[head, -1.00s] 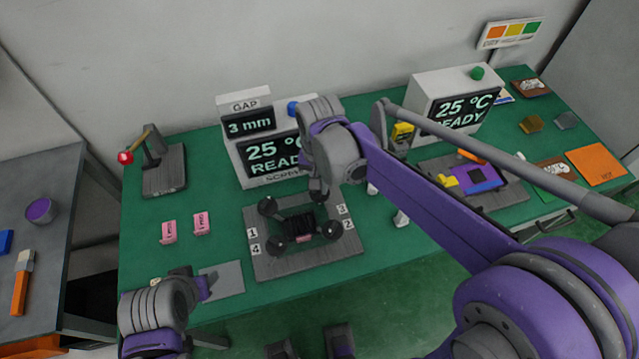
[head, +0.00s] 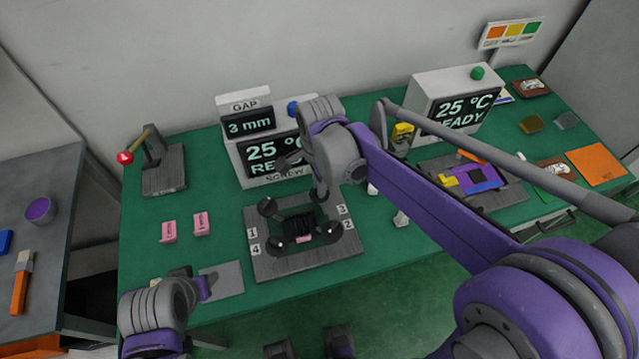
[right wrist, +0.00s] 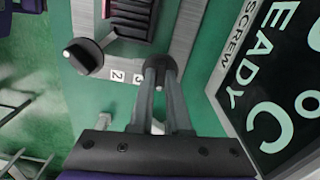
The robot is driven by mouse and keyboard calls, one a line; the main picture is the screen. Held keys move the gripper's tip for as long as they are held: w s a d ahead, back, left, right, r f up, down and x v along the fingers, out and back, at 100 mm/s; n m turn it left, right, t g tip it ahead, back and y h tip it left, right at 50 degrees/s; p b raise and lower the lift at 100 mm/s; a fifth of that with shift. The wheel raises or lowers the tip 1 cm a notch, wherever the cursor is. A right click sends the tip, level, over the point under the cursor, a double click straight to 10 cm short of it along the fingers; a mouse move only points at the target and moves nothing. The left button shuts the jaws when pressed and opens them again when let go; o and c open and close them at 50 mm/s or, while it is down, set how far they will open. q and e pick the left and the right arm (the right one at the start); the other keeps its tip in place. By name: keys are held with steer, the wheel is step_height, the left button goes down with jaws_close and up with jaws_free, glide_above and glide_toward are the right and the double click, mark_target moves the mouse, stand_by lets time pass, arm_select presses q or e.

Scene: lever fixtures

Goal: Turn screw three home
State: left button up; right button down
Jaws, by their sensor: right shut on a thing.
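A grey plate (head: 262,266) on the green table carries a dark ribbed block (head: 300,224) with black-headed screws around it and number labels 1 to 4. The screw by label 3 (head: 319,194), at the plate's upper right, is partly hidden under my right gripper (head: 318,188). In the right wrist view, my right gripper (right wrist: 160,88) is shut on this screw's black head (right wrist: 160,65). The screw by label 2 (right wrist: 84,57) stands apart from the fingers. My left gripper (head: 203,288) is low at the left, clear of the plate; its jaws are unclear.
A display box (head: 237,165) marked GAP 3 mm and 25 °C stands close behind the plate. Pink blocks (head: 202,224) lie left of it. A red-knobbed lever fixture (head: 165,178) is at the far left. A second fixture (head: 505,192) and display (head: 424,90) stand right.

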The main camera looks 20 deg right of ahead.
steer(key=m, duration=0.5)
steer(key=shift+m, duration=0.3)
steer(key=m, duration=0.4)
steer(key=shift+m, duration=0.3)
steer(key=c, duration=0.9)
jaws_free()
steer(key=shift+r, duration=0.15)
arm_select(q)
steer(key=shift+w+r+p, duration=0.15)
steer(key=shift+r+p, duration=0.35)
steer(key=shift+r, duration=0.05)
arm_select(e)
step_height(320, 180, up, 11)
steer(key=shift+f, duration=0.2)
